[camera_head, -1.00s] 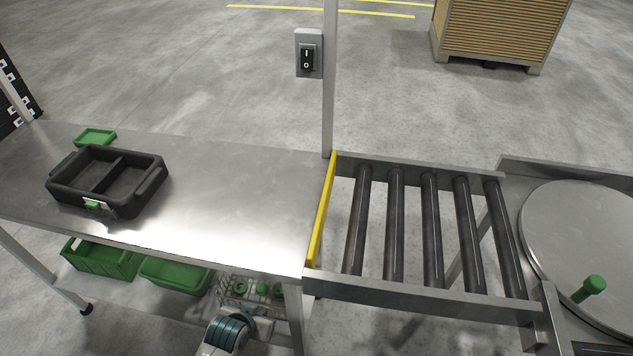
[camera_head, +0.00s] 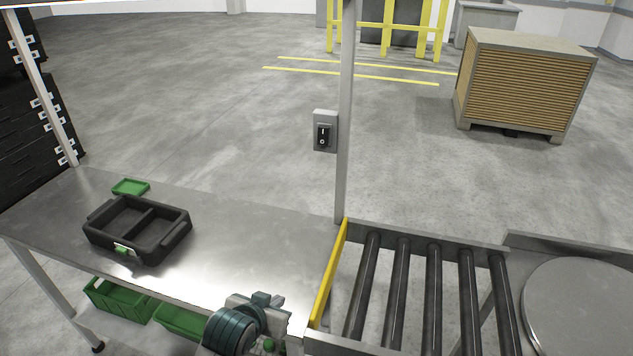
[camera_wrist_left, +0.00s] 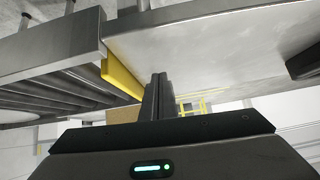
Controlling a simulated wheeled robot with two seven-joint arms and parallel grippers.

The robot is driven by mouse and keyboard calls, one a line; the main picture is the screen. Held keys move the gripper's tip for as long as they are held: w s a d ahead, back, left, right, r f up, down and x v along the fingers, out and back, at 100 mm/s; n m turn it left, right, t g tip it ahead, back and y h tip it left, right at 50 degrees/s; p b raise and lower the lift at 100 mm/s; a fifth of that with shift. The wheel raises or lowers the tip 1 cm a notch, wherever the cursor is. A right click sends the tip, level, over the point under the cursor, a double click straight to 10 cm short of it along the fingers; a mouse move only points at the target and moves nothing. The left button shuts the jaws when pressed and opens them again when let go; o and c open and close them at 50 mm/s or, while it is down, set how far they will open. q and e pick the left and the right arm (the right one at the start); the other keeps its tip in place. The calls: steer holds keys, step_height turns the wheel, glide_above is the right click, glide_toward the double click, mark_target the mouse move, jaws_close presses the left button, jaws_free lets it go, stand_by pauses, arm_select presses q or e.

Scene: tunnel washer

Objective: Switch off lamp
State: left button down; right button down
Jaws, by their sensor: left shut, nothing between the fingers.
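A small grey switch box (camera_head: 325,130) with a black rocker marked I and O is fixed to the upright metal post (camera_head: 346,120) behind the table's right end. Which side of the rocker is pressed in I cannot tell. No lamp shows in the views. My left gripper (camera_head: 268,299) is low in the head view, near the table's front right edge, well below and apart from the switch. In the left wrist view its fingers (camera_wrist_left: 158,95) are together and empty. My right gripper is not in view.
A metal table (camera_head: 260,220) carries a black divided tray (camera_head: 140,229) and a small green tray (camera_head: 131,187) at left. A yellow strip (camera_head: 328,275) borders the roller conveyor (camera_head: 415,295) at right. Green bins (camera_head: 118,300) sit below. The table's middle is clear.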

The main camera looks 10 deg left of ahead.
arm_select(q)
steer(key=w+r+t, duration=0.2)
steer(key=w+r, duration=0.4)
steer(key=r, duration=0.3)
steer(key=w+d+r+t, duration=0.1)
steer(key=w+r+t, duration=0.1)
steer(key=w+r, duration=0.4)
steer(key=w+r+t+p, duration=0.1)
steer(key=w+r, duration=0.5)
steer(key=r, duration=0.6)
steer(key=shift+d+r+n+t, duration=0.15)
steer(key=shift+r+n+t, duration=0.2)
steer(key=shift+t, duration=0.25)
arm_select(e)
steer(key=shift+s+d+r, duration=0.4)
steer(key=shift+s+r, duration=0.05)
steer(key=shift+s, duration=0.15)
arm_select(q)
steer(key=shift+w, duration=0.1)
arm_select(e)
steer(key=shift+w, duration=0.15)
